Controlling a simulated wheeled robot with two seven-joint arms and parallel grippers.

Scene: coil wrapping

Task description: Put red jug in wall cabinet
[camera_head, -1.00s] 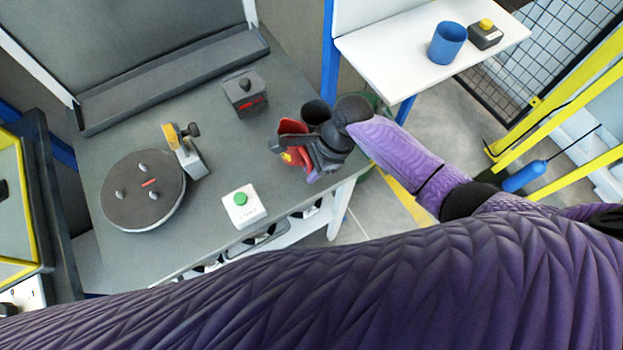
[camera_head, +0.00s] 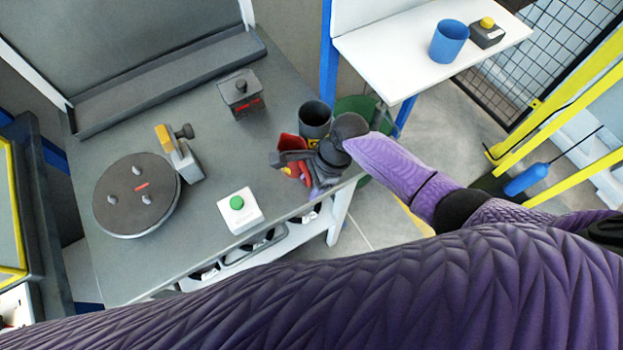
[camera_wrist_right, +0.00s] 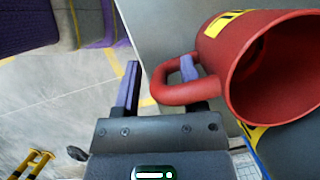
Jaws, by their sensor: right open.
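The red jug (camera_head: 288,142) stands near the right edge of the grey workbench (camera_head: 190,250), partly hidden by my right gripper. In the right wrist view the jug (camera_wrist_right: 222,62) shows its round opening, a yellow-black label and its loop handle. My right gripper (camera_head: 292,163) is at the jug's handle side. In the wrist view its purple fingers (camera_wrist_right: 158,80) are apart. The right finger is at the opening of the handle loop, and the left finger is outside it. I cannot tell whether they touch the handle. My left gripper is out of view. I cannot identify the wall cabinet.
A dark cup (camera_head: 315,120) stands right behind the jug. A green-button box (camera_head: 240,210), a round turntable (camera_head: 137,195), a yellow-grey clamp (camera_head: 180,155) and a dark box (camera_head: 241,93) are on the bench. A white side table (camera_head: 385,60) holds a blue cup (camera_head: 448,41).

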